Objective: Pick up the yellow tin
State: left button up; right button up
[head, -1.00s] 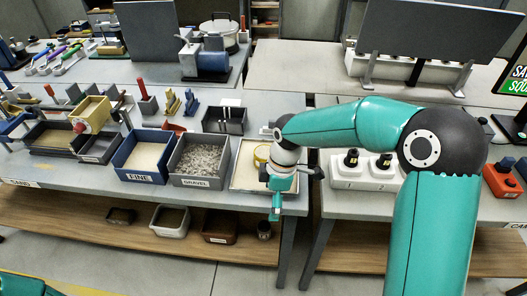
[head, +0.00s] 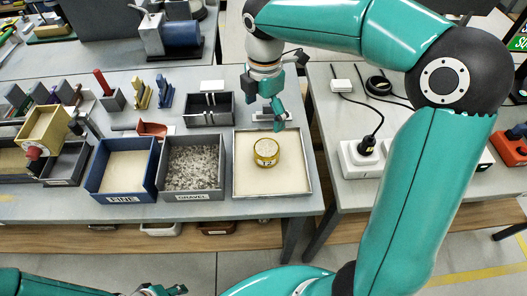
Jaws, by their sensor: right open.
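The yellow tin (head: 266,152) is a short round can with a pale lid. It stands upright on the cream surface of a shallow square tray (head: 243,190) on the bench. My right gripper (head: 272,114) is open and empty, just behind and above the tin and apart from it, pointing down. My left gripper (head: 165,291) shows only in part at the bottom edge, low in front of the bench, and its fingers are too cut off to judge.
Left of the tray stand a grey gravel box (head: 193,197) and a blue box marked fine (head: 122,199). A dark divided holder (head: 209,109) stands behind them. A white power strip (head: 362,165) with a plug and cable lies on the right-hand bench.

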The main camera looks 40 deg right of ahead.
aim_at(267, 147)
jog(key=f, duration=0.8)
jog(key=shift+s+d, duration=0.25)
jog(key=shift+d, duration=0.05)
jog(key=shift+s+a+f, duration=0.15)
jog(key=shift+f, duration=1.15)
jog(key=shift+s+a+f, duration=0.1)
jog(key=shift+f, duration=1.15)
jog(key=c, duration=1.4)
